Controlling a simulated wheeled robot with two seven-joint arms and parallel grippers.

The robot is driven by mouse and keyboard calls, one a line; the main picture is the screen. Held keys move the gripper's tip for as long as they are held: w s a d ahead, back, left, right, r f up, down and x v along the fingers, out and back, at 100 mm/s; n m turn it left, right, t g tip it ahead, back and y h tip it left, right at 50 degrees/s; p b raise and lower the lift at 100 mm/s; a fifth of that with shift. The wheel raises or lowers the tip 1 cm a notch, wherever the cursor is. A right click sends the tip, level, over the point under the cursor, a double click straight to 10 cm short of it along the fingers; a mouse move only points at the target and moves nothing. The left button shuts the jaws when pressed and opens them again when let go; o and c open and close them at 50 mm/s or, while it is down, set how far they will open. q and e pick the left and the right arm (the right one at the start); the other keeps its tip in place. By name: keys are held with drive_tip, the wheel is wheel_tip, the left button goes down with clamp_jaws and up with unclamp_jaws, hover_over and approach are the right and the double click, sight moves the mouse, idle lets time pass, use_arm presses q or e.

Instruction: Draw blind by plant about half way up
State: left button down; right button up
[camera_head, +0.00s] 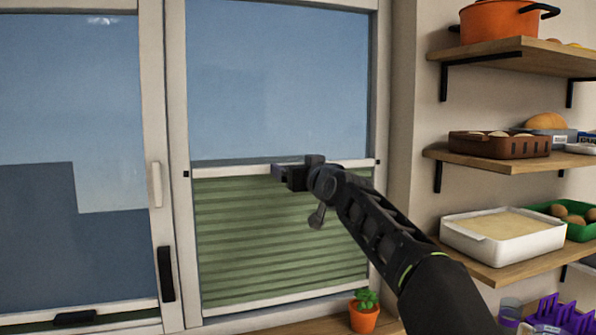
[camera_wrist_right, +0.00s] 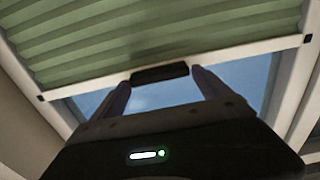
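The green pleated blind (camera_head: 275,240) covers about the lower half of the right-hand window, behind the plant. Its pale top rail (camera_head: 225,172) runs across near mid-height of the pane, with clear glass above. The small potted plant (camera_head: 364,312) stands on the sill at the blind's lower right. My right gripper (camera_head: 282,173) is at the middle of the rail. In the right wrist view its two fingers sit at the ends of the dark handle (camera_wrist_right: 160,73) on the rail, with no clear gap. The handle is hidden in the head view. My left gripper is out of view.
A left window (camera_head: 75,120) has a rail with a black handle (camera_head: 75,318) near its bottom. Shelves (camera_head: 500,160) on the right wall hold an orange pot (camera_head: 495,22), a brown crate (camera_head: 500,145) and a white tray (camera_head: 502,240). A purple rack (camera_head: 565,318) is at lower right.

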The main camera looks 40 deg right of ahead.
drive_tip(key=shift+o, duration=1.1)
drive_tip(key=shift+f, duration=0.1)
drive_tip(key=shift+s, duration=0.1)
drive_tip(key=b+v, duration=0.2)
drive_tip(key=v, duration=0.5)
drive_tip(key=shift+s+a, duration=0.15)
drive_tip(key=shift+s, duration=0.15)
